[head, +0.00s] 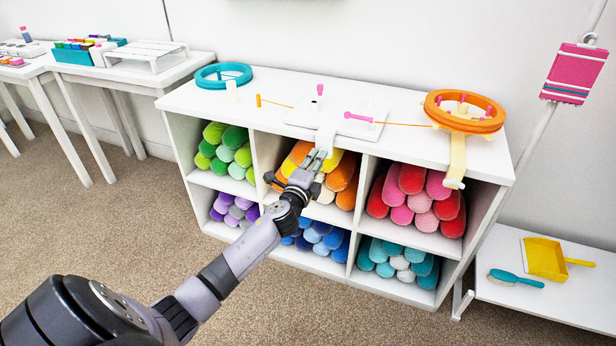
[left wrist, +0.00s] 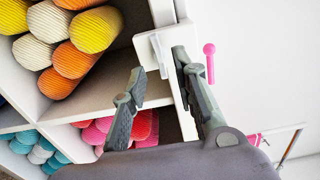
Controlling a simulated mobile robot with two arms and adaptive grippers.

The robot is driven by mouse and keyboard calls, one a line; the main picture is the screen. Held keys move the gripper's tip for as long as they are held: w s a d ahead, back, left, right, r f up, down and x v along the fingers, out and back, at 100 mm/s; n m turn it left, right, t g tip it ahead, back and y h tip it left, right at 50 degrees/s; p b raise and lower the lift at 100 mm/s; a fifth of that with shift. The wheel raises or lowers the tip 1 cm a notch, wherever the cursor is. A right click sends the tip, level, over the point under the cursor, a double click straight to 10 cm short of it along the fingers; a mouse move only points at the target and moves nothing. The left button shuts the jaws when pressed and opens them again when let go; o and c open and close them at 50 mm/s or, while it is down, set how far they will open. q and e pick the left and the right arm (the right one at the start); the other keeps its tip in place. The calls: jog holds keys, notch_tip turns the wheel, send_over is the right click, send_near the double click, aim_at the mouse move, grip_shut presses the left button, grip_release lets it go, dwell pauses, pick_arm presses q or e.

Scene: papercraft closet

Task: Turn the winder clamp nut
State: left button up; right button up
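The white winder (head: 360,117) sits on top of the shelf unit, with a pink-handled arm and an orange yarn running right. Its white clamp (head: 326,136) hangs over the front edge; it also shows in the left wrist view (left wrist: 151,52). I cannot make out the clamp nut clearly; it may be hidden by the gripper or merge with the white clamp. My left gripper (head: 318,157) is just below and in front of the clamp. In the left wrist view its fingers (left wrist: 158,66) are apart, with the clamp's white end near the gap between the tips. My right gripper is not in view.
The white shelf unit (head: 277,133) has cubbies full of coloured yarn rolls close around my left gripper. An orange swift (head: 465,122) with a cream clamp stands right on top, a teal ring (head: 222,77) left. Lower right, a white shelf holds a yellow dustpan (head: 545,259).

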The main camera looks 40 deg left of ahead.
pick_arm(q)
jog(key=v, duration=0.9)
jog(key=shift+s, duration=0.35)
jog(key=shift+d, duration=0.1)
